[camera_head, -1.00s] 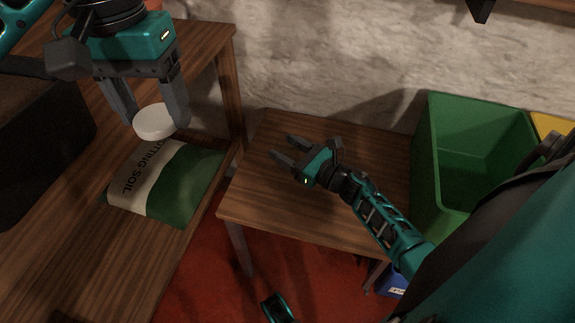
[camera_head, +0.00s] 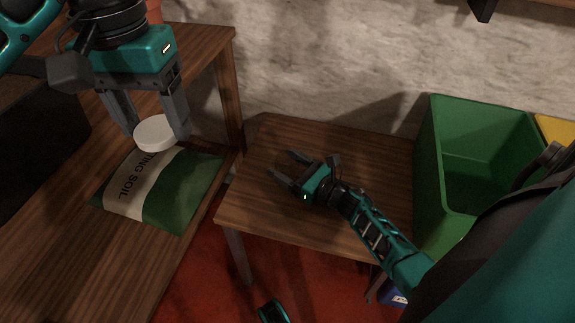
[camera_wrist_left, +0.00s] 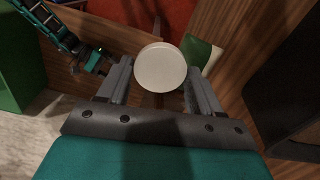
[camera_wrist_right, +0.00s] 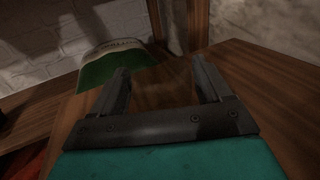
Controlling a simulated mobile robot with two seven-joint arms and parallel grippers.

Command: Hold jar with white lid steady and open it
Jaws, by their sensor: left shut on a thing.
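The round white lid (camera_head: 155,133) sits between the fingers of my left gripper (camera_head: 159,139), which is shut on it, above a bag of potting soil (camera_head: 182,200). The lid also fills the middle of the left wrist view (camera_wrist_left: 161,68). I cannot make out a jar body under it; it is hidden or absent. My right gripper (camera_head: 282,162) is open and empty, low over the small wooden table (camera_head: 300,222). In the right wrist view its open fingers (camera_wrist_right: 161,75) have bare wood between and below them.
A long wooden bench (camera_head: 60,255) with the green and white bag and a dark box (camera_head: 40,135) stands at the left. A green bin (camera_head: 475,120) stands right of the small table. A stone wall (camera_head: 330,55) closes the back. The small table is otherwise clear.

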